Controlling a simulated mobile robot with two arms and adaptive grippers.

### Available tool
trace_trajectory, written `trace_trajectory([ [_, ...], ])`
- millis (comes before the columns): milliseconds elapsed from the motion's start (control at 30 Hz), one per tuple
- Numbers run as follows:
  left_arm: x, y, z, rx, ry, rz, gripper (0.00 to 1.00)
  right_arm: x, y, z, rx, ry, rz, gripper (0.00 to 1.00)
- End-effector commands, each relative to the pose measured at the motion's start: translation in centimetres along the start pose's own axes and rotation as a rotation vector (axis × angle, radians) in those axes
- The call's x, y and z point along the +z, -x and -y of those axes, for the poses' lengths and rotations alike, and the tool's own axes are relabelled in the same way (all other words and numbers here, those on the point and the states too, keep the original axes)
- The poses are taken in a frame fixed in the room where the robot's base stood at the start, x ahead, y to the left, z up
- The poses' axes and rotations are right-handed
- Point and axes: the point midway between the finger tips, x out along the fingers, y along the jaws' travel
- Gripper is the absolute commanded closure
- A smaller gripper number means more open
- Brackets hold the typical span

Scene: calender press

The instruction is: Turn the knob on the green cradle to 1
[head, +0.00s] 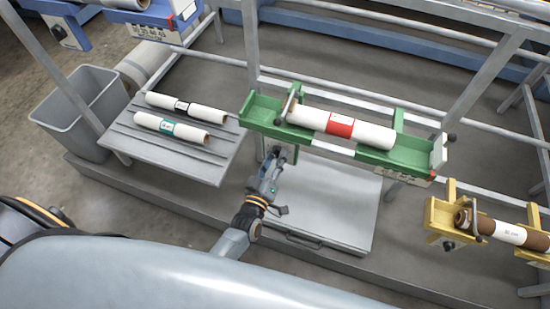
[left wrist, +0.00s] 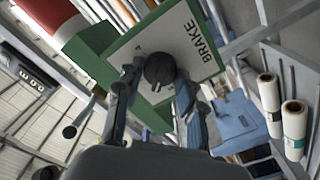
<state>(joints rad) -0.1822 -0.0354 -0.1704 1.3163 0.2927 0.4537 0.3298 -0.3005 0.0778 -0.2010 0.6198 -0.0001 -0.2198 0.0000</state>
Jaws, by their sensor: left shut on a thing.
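The green cradle (head: 412,157) holds a white roll with a red label (head: 340,124) on a brown core. In the left wrist view, a white plate marked BRAKE (left wrist: 196,46) sits on the cradle's green end (left wrist: 92,52). A round dark knob (left wrist: 159,68) is on that plate. My left gripper (head: 281,153) is at the front of the cradle's left end, with its fingers on both sides of the knob, shut on it. In the head view the knob is hidden by the gripper. No numbers on the knob's plate can be read. My right gripper is not in view.
A grey slatted table (head: 185,152) at left carries two white rolls (head: 171,128). A flat metal plate (head: 335,205) lies below the green cradle. A yellow cradle (head: 436,217) with a brown roll is at right. Metal rails and posts surround the cradle.

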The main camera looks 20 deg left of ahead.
Motion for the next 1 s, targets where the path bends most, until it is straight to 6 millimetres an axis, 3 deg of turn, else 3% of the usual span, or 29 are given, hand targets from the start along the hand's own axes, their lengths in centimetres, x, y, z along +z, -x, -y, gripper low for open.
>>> trace_trajectory([
  [567, -0.04, -0.01, 0.01, 0.0, 0.039, -0.001, 0.94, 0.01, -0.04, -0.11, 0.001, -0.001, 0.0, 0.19],
  [600, -0.04, -0.01, 0.01, 0.0, 0.039, -0.001, 0.58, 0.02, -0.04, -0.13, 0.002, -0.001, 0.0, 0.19],
  [700, -0.04, -0.01, 0.01, 0.0, 0.039, -0.001, 0.39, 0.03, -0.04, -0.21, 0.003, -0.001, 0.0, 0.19],
  [1000, -0.01, 0.08, 0.02, 0.0, 0.038, 0.0, 0.39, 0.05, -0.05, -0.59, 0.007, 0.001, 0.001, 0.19],
])
